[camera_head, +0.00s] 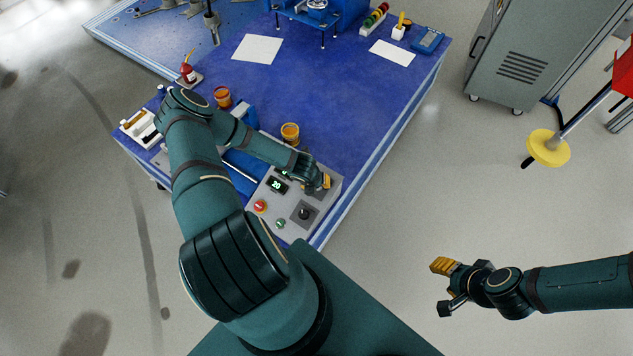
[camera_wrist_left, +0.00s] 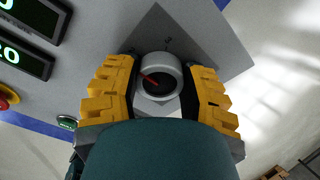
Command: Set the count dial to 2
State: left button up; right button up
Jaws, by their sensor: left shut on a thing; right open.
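The grey control panel (camera_head: 270,203) sits at the near corner of the blue table. My left gripper (camera_head: 322,183) reaches down over its right part and mostly covers a dial there. In the left wrist view, a round grey dial knob (camera_wrist_left: 158,68) with a red pointer stands on a dark square plate (camera_wrist_left: 195,50). The yellow fingers of my left gripper (camera_wrist_left: 158,88) are shut on this knob from both sides. The pointer is angled up-left; a small mark above the knob is hard to read. My right gripper (camera_head: 442,287) is open and empty, off the table.
The panel also has a second, black dial (camera_head: 304,214), a red button (camera_head: 260,206), a green button (camera_head: 280,224) and a display (camera_head: 277,185) reading 20. An orange cup (camera_head: 290,132) stands behind it. A grey cabinet (camera_head: 540,50) stands right of the table.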

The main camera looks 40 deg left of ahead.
pick_arm(q)
jog(key=shift+w, duration=0.1)
dwell(0.4)
jog(key=o, duration=1.2)
jog(key=v, duration=1.2)
